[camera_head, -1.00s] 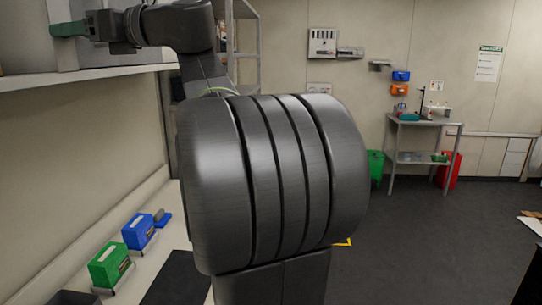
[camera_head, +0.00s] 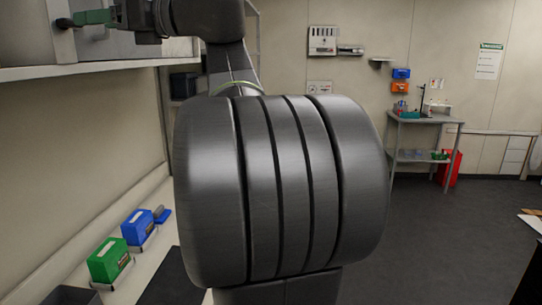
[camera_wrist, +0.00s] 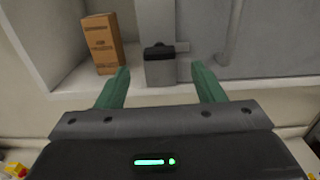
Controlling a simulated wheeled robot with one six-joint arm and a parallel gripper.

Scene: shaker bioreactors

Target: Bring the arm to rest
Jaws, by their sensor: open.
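My gripper shows in the wrist view (camera_wrist: 160,88) with its two green fingers spread apart and nothing between them. Past the fingertips are a brown box (camera_wrist: 102,43) and a small grey block with a dark top (camera_wrist: 160,65), both at a pale shelf. In the head view my gripper (camera_head: 66,23) is at the upper left, in front of a grey cabinet-like body on the shelf. My arm's large dark links fill the middle of the head view and hide much of the room behind.
A wall shelf (camera_head: 90,70) runs just below my gripper. Green (camera_head: 109,261) and blue (camera_head: 138,227) boxes stand on the bench below. A small table (camera_head: 424,122) with lab items stands at the back right. The dark floor (camera_head: 440,235) at right is clear.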

